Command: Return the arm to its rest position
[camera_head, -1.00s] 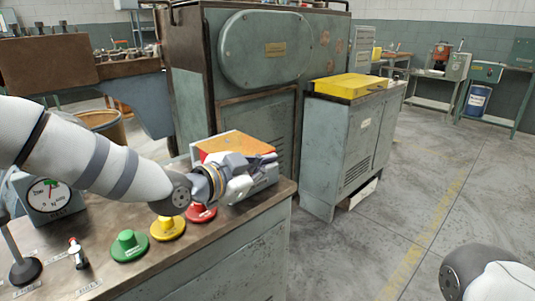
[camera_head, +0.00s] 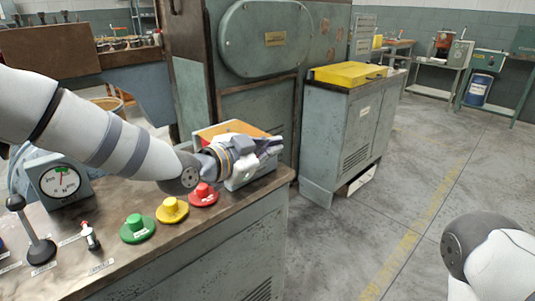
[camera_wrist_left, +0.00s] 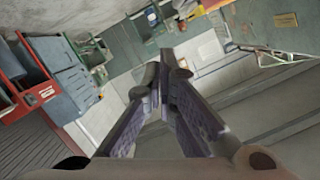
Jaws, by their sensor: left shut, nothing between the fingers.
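My left arm comes in from the left in the head view and reaches across the control bench. My left gripper (camera_head: 262,150) is above the bench's far right end, in front of the box with an orange top (camera_head: 222,129). In the left wrist view the gripper's fingers (camera_wrist_left: 168,68) meet at their tips with nothing between them. The red button (camera_head: 203,194), yellow button (camera_head: 172,209) and green button (camera_head: 137,228) sit on the bench below the arm, apart from it. A part of my right arm shows at the lower right; its gripper is outside the picture.
A dial gauge (camera_head: 60,181), a black-knobbed lever (camera_head: 34,232) and a small red-tipped switch (camera_head: 89,235) stand on the bench's left. A grey cabinet with a yellow lid (camera_head: 347,75) stands behind. The floor (camera_head: 400,200) to the right is open.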

